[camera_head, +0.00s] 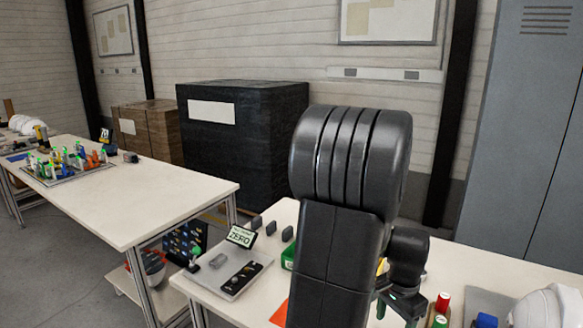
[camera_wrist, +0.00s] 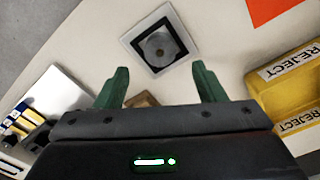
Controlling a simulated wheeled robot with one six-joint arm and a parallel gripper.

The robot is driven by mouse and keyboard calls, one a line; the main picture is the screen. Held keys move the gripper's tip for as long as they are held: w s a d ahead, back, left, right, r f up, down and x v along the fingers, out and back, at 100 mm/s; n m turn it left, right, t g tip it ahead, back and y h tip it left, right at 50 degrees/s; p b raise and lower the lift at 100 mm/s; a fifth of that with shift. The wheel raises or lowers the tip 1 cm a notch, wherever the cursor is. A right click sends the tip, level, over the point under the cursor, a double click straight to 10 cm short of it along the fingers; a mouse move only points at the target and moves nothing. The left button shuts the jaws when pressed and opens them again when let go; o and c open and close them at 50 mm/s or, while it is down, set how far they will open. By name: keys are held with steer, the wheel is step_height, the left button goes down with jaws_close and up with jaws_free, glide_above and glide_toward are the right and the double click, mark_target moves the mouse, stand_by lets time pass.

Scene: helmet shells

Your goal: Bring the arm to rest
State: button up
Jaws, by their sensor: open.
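My arm stands raised in the middle of the head view and hides part of the near workbench (camera_head: 458,262). My gripper (camera_wrist: 162,82) shows in the wrist view with its two green fingers apart and nothing between their tips. In the head view, my gripper (camera_head: 398,308) is partly hidden behind my arm at the lower right, over the bench. Beyond the fingertips in the wrist view is a square black-and-white plate with a round grey piece (camera_wrist: 158,46) on it; the fingers look apart from it.
A yellow REJECT bin (camera_wrist: 275,100) is right of the fingers; an orange sheet (camera_wrist: 268,10) lies near it. A white helmet shell (camera_head: 548,308) and a red-capped bottle (camera_head: 441,303) are at lower right. A ZERO display (camera_head: 240,237) stands on the bench. A second table (camera_head: 150,190) is left.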

step_height(320, 180, down, 6)
steer(key=shift+f, duration=0.1)
stand_by(0.5)
